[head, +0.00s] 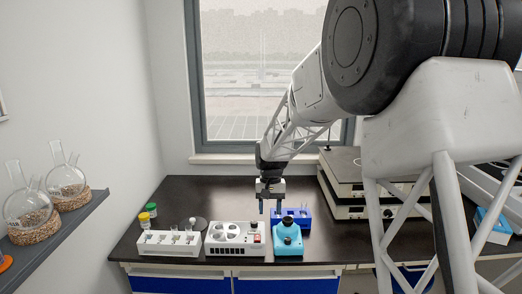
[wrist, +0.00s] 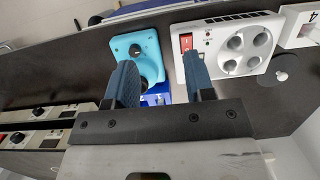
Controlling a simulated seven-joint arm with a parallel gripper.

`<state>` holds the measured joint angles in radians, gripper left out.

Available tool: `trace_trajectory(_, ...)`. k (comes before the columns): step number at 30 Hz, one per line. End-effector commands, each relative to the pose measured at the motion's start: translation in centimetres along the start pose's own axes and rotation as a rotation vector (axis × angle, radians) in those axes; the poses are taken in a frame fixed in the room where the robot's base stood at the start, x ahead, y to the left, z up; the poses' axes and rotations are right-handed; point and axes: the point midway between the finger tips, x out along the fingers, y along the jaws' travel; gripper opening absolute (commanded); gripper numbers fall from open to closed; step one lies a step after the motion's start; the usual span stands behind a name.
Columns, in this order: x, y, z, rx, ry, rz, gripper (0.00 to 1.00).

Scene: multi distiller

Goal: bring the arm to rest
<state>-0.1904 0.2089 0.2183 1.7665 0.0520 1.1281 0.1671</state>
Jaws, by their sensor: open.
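My gripper (head: 270,208) hangs above the black bench, over the gap between the white device and the blue rack. Most of the blue rack is hidden there by the gripper.
A white rack (head: 168,248) with vials, green-capped (head: 151,208) and yellow-capped (head: 144,219) bottles stand left. Stacked instruments (head: 352,185) stand at right behind my arm. Round flasks (head: 67,178) sit on a left wall shelf. The bench top (head: 220,190) behind the white device is clear.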

Motion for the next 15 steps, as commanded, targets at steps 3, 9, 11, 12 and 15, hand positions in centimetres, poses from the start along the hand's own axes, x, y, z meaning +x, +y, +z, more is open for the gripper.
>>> trace_trajectory(3, -1.7, 1.4, 2.7, 0.002, 0.026, -0.004, 0.49)
trace_trajectory(9, -3.8, 3.6, 7.1, 0.002, 0.066, -0.007, 0.49)
trace_trajectory(11, -4.3, 4.2, 8.4, 0.003, 0.078, -0.008, 0.49)
trace_trajectory(12, -4.7, 4.6, 9.4, 0.003, 0.087, -0.008, 0.49)
trace_trajectory(15, -5.4, 5.6, 11.6, 0.003, 0.106, -0.009, 0.49)
